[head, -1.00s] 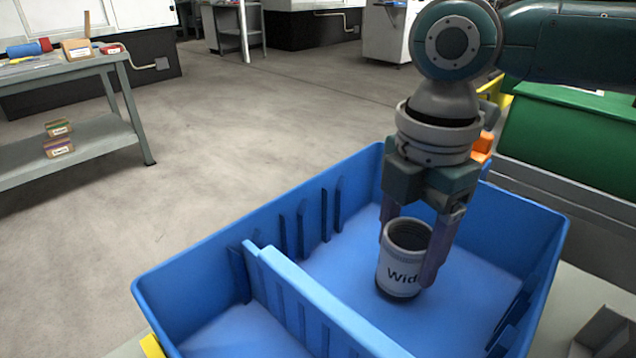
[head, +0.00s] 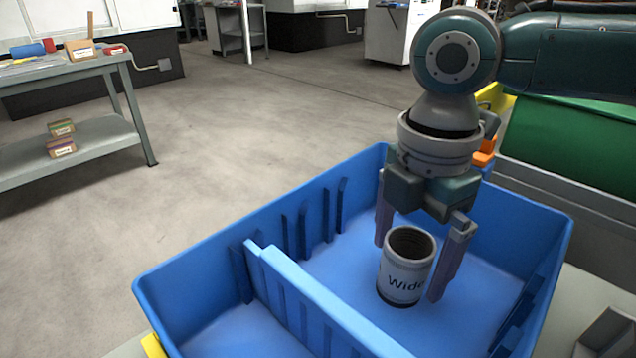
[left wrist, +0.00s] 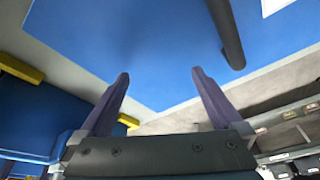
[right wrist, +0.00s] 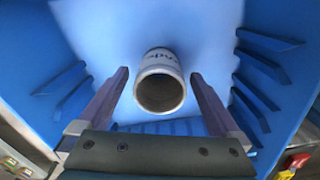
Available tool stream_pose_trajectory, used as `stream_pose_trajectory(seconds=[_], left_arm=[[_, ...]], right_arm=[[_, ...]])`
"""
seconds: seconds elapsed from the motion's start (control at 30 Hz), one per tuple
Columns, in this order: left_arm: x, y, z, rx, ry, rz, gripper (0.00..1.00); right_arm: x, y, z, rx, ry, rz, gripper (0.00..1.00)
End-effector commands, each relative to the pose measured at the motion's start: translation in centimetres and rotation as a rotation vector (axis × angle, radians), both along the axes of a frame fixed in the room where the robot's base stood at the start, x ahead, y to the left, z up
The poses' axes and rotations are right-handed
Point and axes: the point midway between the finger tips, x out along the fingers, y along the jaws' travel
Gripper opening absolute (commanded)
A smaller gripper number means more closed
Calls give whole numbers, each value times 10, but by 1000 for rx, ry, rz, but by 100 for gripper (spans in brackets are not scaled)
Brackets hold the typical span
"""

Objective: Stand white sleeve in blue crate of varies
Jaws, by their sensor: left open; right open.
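The white sleeve (head: 403,270), with dark printing and an open top, stands upright on the floor of the blue crate (head: 215,238), in the larger compartment right of the divider (head: 315,298). My right gripper (head: 410,268) is open around the sleeve, one finger on each side, with gaps showing. In the right wrist view the sleeve (right wrist: 161,85) stands between and beyond the open fingers (right wrist: 158,85). My left gripper (left wrist: 157,78) is open and empty in the left wrist view, over a blue surface. It is not in the head view.
A green bin (head: 570,140) stands behind the crate at the right. A grey angular part (head: 608,335) is at the lower right edge. A workbench (head: 70,72) with small boxes stands at the far left. Open floor lies between bench and crate.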

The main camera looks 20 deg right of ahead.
Motion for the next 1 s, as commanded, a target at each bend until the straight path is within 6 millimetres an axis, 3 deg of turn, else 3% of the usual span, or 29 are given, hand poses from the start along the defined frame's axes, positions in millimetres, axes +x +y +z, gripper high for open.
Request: stream_pose_trajectory(seconds=[0.17,0.4,0.6,1.0], left_arm=[[0,1,8,5,0,-4,100],[0,3,20,11,-1,-7,100],[0,3,25,11,-1,-7,100],[0,2,25,7,0,-4,100]], right_arm=[[1,0,27,1,-4,1,99],[1,0,82,1,-4,1,99],[1,0,113,1,-3,-1,99],[0,0,122,1,0,-1,99]])
